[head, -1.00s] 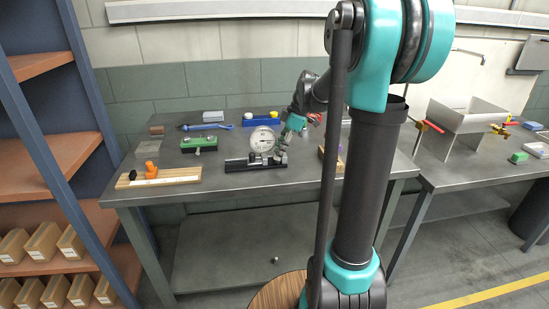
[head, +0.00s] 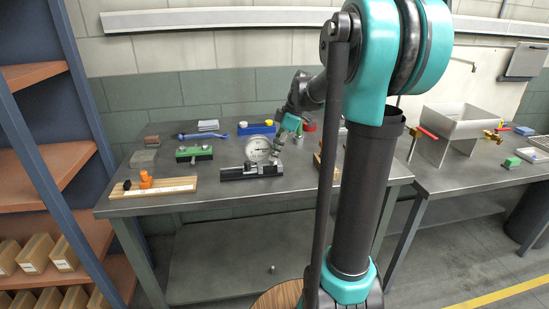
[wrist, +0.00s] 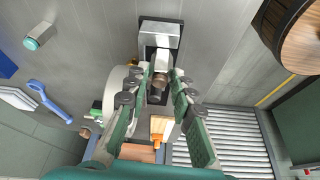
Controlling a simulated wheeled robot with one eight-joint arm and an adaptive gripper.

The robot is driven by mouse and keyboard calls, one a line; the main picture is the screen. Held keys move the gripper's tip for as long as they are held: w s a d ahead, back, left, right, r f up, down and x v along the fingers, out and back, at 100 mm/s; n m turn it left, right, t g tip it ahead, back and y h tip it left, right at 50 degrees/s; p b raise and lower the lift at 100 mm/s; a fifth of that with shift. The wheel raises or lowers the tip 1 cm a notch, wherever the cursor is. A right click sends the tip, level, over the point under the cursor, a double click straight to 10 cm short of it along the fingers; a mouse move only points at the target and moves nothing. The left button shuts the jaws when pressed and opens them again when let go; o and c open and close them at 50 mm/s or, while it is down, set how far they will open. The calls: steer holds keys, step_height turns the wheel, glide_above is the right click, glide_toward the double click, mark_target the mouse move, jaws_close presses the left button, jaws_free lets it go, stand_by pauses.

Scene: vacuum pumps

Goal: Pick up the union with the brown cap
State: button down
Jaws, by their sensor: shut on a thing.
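The union with the brown cap (wrist: 160,82) is between my fingertips in the wrist view, at the end of a metal block on a dark fixture (wrist: 160,35). My gripper (wrist: 165,85) is shut on it, one finger on each side. The union itself is too small and covered to make out there. Whether it still touches the fixture cannot be told.
The gauge disc (wrist: 119,92) stands close to my left finger.

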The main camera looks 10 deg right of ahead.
step_height(320, 180, up, 17)
steer(key=shift+r, duration=0.15)
stand_by(0.4)
